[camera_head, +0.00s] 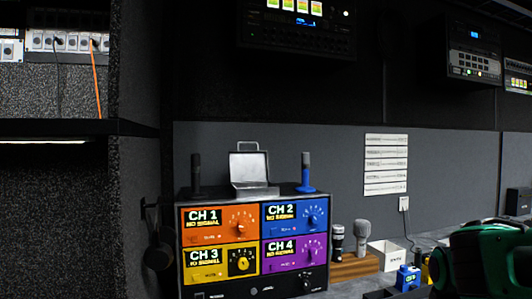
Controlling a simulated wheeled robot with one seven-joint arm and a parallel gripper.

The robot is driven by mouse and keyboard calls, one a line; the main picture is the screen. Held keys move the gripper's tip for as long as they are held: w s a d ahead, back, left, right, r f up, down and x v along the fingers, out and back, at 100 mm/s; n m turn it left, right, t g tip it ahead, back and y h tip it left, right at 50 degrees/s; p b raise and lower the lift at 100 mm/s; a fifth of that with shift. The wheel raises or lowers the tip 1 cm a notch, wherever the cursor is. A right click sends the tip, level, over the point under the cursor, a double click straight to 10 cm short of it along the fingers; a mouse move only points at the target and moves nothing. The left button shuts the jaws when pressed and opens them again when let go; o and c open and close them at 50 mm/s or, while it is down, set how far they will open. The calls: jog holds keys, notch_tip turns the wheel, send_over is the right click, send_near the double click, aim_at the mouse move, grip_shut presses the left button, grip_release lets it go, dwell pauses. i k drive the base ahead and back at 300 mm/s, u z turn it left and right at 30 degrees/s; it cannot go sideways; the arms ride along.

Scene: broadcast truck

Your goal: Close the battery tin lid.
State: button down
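The battery tin (255,190) is a small silvery metal box. It sits on top of the four-channel unit, between two upright microphones. Its lid (249,165) stands up, open, at the back of the tin, with a handle-like loop at its top. The inside of the tin is too small to make out. A large green and black part at the lower right looks like my own arm. No gripper fingers show in this view.
A dark microphone (196,173) stands left of the tin and a blue-based microphone (307,174) right of it. The four-channel unit (254,245) has coloured panels. Right of it are a wooden block (354,267), a white box (386,255) and a small blue item (407,278).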

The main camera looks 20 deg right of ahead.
aim_at(245, 165)
jog(key=u, duration=1.9)
jog(key=k, duration=1.2)
jog(key=z, duration=1.55)
jog(key=i, duration=1.55)
